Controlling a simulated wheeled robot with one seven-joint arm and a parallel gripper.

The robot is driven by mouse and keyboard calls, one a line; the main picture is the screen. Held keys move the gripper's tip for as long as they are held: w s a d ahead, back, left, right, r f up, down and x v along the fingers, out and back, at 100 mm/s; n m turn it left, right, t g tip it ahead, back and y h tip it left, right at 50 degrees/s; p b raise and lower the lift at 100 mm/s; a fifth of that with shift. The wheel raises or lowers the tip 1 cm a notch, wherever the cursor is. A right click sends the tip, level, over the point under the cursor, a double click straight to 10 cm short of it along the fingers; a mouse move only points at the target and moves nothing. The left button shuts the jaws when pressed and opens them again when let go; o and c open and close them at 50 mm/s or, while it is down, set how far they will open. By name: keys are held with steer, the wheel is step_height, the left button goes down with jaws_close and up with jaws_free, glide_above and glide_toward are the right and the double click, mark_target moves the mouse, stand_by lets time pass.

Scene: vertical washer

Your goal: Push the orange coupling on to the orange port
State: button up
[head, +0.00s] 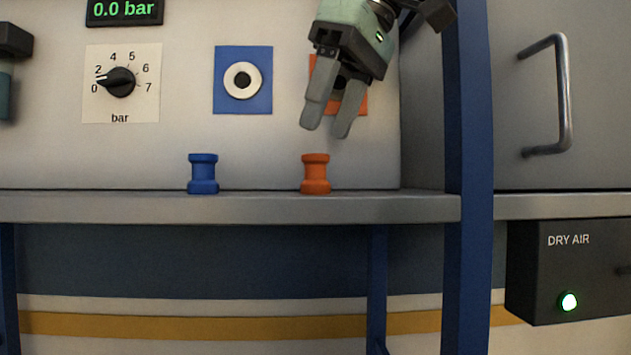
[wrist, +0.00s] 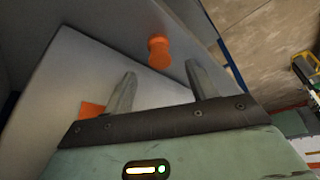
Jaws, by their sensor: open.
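The orange coupling (head: 316,174) stands upright on the grey shelf (head: 258,207), below my gripper. It also shows in the wrist view (wrist: 159,52), ahead of the gap between the fingers and apart from them. My gripper (head: 327,133) is open and empty, tilted downward above the coupling. The orange port plate (head: 359,103) is on the white panel behind my gripper, which covers most of it, including the port's middle. A corner of orange plate (wrist: 92,109) shows beside the left finger in the wrist view.
A blue coupling (head: 203,174) stands on the shelf to the left, below a blue port (head: 243,80). A blue post (head: 468,150) rises on the right. A pressure knob (head: 121,82) sits on the panel at left. The shelf between the couplings is clear.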

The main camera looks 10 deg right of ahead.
mark_target(315, 160)
steer(key=shift+f, duration=0.15)
steer(key=x, duration=0.5)
steer(key=shift+w+a+f, duration=0.15)
steer(key=shift+a+f, duration=0.05)
steer(key=shift+f, duration=0.15)
steer(key=c, duration=1)
